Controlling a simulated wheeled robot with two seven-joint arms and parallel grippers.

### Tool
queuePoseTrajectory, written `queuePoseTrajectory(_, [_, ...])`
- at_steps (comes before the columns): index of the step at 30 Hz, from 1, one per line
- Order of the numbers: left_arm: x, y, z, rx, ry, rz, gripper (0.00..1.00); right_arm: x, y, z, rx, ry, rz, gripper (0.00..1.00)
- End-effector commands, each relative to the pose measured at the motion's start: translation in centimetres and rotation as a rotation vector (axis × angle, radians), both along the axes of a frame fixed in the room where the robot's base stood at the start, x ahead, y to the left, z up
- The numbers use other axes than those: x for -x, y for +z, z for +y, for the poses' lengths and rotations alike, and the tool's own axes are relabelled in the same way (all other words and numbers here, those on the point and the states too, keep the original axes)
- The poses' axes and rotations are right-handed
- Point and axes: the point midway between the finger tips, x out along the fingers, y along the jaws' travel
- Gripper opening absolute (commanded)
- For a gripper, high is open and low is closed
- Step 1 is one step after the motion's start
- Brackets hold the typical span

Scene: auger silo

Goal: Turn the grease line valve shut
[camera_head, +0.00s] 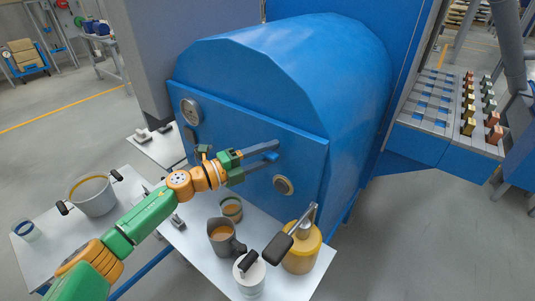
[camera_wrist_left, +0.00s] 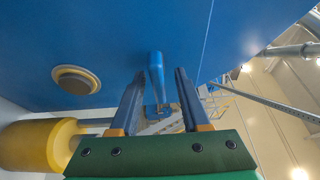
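The valve's blue lever (camera_wrist_left: 156,72) shows in the left wrist view against the blue machine face. In the head view it is mostly hidden behind my left gripper and blends with the panel. My left gripper (camera_head: 268,156) is at the front panel of the blue machine (camera_head: 235,135). In the left wrist view its two dark fingers (camera_wrist_left: 158,88) are spread, with the lever between them and a visible gap on each side. The fingers are open and hold nothing. My right gripper is not in view.
A round gauge (camera_head: 190,111) and a round brass-rimmed fitting (camera_head: 284,186) sit on the panel. A yellow pot (camera_head: 302,254) with a lever, a grey jug (camera_head: 224,238) and a white lidded can (camera_head: 248,276) crowd the bench below. A grey pot (camera_head: 93,196) stands left.

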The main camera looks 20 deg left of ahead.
Motion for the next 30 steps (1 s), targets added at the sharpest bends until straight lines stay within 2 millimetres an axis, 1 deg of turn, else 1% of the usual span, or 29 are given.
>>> queuePoseTrajectory(5, [0.1, -0.1, 0.0, -0.001, -0.001, 0.002, 0.46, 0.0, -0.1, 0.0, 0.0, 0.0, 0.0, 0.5])
queuePoseTrajectory(7, [0.5, -0.3, 0.5, -0.001, 0.0, 0.002, 0.46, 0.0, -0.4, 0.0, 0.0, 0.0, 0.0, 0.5])
queuePoseTrajectory(13, [3.7, -0.8, 3.3, -0.006, -0.002, 0.005, 0.46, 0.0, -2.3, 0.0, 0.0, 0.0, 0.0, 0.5])
queuePoseTrajectory(15, [4.5, -0.7, 4.2, -0.003, 0.001, 0.004, 0.46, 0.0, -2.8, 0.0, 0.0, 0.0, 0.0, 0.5])
queuePoseTrajectory(18, [5.1, -0.4, 4.7, -0.001, -0.001, 0.003, 0.46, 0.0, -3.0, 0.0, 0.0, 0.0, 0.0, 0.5])
queuePoseTrajectory(22, [5.2, 0.0, 4.8, 0.0, -0.001, 0.001, 0.46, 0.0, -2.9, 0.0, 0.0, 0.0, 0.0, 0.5])
queuePoseTrajectory(30, [5.2, -0.1, 4.7, 0.0, -0.001, 0.001, 0.46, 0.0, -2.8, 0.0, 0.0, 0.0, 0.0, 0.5])
